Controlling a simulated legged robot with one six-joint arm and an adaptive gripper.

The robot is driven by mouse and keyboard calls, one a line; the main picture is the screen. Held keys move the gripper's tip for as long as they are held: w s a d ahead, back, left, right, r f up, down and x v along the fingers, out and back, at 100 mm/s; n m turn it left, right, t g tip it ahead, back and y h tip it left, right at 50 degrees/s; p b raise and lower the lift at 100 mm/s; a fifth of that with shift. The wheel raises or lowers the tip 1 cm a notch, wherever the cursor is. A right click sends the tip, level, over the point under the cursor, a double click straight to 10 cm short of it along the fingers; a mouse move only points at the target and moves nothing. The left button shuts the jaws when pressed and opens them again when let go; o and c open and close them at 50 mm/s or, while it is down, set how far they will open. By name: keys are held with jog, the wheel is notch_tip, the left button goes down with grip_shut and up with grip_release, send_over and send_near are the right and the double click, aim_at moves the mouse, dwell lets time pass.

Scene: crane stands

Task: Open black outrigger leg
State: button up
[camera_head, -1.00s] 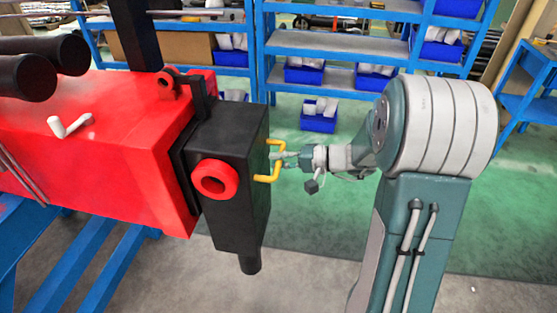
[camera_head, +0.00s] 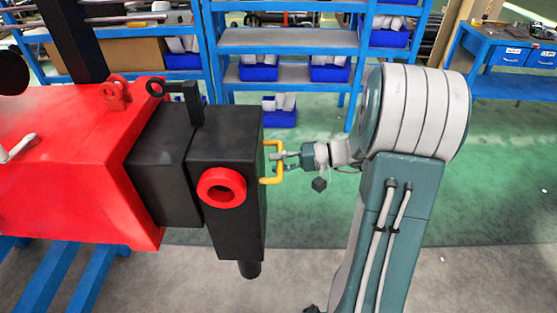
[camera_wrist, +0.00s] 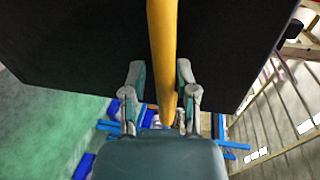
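The black outrigger leg (camera_head: 233,205) is an upright black box with a red ring on its side and a yellow U-shaped handle (camera_head: 275,162) on its right face. A black inner beam (camera_head: 165,165) shows between it and the red housing (camera_head: 75,165). My gripper (camera_head: 280,160) is at the handle from the right. In the wrist view, its two fingers (camera_wrist: 160,85) stand one on each side of the yellow bar (camera_wrist: 162,40), tips close against it. Exact finger contact is hard to see. The leg's black face (camera_wrist: 80,45) fills the top of that view.
Blue shelves (camera_head: 285,40) with blue bins stand behind the leg. A blue workbench (camera_head: 515,60) is at the back right. The green floor (camera_head: 490,190) on the right is clear. A blue stand (camera_head: 60,275) is under the red housing.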

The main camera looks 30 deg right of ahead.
jog(key=shift+r, duration=0.1)
jog(key=shift+d, duration=0.15)
jog(key=v, duration=1.1)
jog(key=shift+s+d, duration=0.15)
jog(key=shift+d, duration=0.15)
jog(key=shift+r, duration=0.1)
